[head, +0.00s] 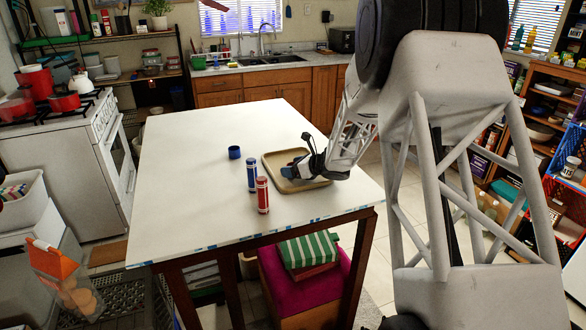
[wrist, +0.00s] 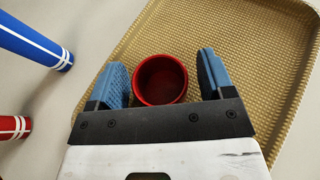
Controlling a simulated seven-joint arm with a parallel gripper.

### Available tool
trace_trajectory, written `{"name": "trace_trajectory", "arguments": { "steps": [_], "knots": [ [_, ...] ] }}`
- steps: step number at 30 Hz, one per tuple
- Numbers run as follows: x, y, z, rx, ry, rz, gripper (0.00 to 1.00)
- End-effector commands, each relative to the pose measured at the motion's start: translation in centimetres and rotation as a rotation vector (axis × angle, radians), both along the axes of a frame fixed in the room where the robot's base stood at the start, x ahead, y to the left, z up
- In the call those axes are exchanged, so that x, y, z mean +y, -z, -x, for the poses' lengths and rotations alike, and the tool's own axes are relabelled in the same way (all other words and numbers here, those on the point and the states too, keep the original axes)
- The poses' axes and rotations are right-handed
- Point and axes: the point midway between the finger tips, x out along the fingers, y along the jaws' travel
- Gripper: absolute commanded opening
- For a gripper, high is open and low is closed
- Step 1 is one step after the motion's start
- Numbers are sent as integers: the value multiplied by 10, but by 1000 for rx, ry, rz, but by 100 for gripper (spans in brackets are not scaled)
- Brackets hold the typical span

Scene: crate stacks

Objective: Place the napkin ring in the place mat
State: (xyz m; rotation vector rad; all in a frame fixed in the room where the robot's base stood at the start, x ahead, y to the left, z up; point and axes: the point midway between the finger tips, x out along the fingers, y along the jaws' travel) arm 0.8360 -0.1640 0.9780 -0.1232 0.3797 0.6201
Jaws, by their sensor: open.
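A red, round, hollow ring (wrist: 160,100), which looks like the napkin ring, sits between my gripper's fingers in the wrist view. It appears over the tan woven place mat (wrist: 225,30), and I cannot tell whether it touches the mat. The mat has a raised rim and lies on the right part of the table in the head view (head: 268,163). My gripper (wrist: 160,82) is open, with a blue-padded finger on each side of the ring and gaps between. In the head view my gripper (head: 291,168) is low over the mat and hides the red ring.
A blue round ring (head: 234,152) lies left of the mat. A blue cylinder with white bands (head: 251,175) and a red one (head: 262,195) stand at the mat's front left. The left part of the white table (head: 185,170) is clear.

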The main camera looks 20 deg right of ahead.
Motion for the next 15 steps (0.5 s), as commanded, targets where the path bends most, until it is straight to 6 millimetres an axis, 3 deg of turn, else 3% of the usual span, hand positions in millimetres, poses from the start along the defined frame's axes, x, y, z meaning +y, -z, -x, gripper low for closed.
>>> {"name": "trace_trajectory", "arguments": {
  "steps": [8, 15],
  "knots": [
    [-12, -9, 15, -1, 2, 0, 75],
    [-32, -22, 42, -1, 3, 1, 75]
  ]
}}
